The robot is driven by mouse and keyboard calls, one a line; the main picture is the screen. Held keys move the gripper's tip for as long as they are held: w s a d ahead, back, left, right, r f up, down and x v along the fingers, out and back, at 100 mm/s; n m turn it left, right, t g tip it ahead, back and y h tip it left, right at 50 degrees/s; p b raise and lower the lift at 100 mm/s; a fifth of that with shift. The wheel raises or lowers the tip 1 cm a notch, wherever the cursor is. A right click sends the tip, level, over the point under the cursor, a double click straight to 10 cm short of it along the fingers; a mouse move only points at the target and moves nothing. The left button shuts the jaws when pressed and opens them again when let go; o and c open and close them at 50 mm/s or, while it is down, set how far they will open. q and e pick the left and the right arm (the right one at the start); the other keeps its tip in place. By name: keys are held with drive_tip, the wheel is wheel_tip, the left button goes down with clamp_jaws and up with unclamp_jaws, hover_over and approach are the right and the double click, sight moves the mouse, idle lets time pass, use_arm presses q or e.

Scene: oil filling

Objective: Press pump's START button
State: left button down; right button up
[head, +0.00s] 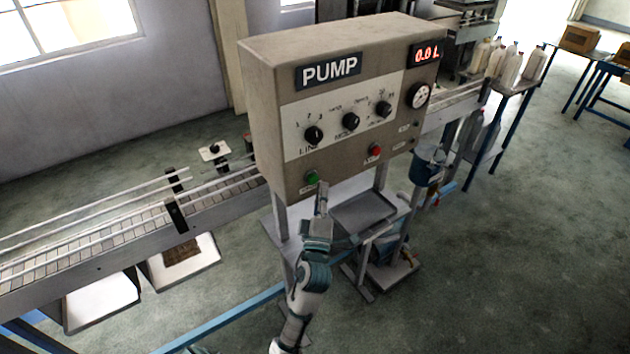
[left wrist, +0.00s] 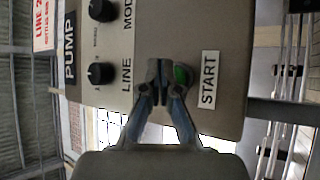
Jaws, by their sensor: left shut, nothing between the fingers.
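The pump control box (head: 350,110) stands in the middle of the head view, with a PUMP label and a red display reading 0.0 L. Its green START button (head: 312,178) is low on the left of the front face; a red button (head: 375,150) is to its right. My left gripper (head: 322,190) is shut and empty, its tips just below and beside the green button. In the left wrist view the shut fingertips (left wrist: 160,72) partly cover the green button (left wrist: 182,75), next to the START label (left wrist: 208,80). I cannot tell whether they touch it. My right gripper is not in view.
A conveyor (head: 130,228) runs behind the box from the left to the back right. Several white bottles (head: 507,65) stand at the back right. Several black knobs (head: 314,135) are above the buttons. A grey tray (head: 363,211) is below the box. The right floor is clear.

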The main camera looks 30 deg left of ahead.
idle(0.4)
use_arm(q)
drive_tip(key=shift+w+a, duration=0.15)
drive_tip(key=shift+a, duration=0.25)
drive_tip(key=shift+w+a+r, duration=0.1)
drive_tip(key=shift+w+a, duration=0.1)
drive_tip(key=shift+a, duration=0.3)
idle(0.7)
drive_tip(key=shift+d, duration=0.15)
drive_tip(key=shift+s+d+b, duration=0.3)
drive_tip(key=shift+s+d, duration=0.1)
drive_tip(key=shift+d, duration=0.35)
drive_tip(key=d, duration=0.1)
drive_tip(key=s+d+b, duration=0.1)
drive_tip(key=d, duration=0.1)
drive_tip(key=s+d+b, duration=0.1)
drive_tip(key=shift+d, duration=0.35)
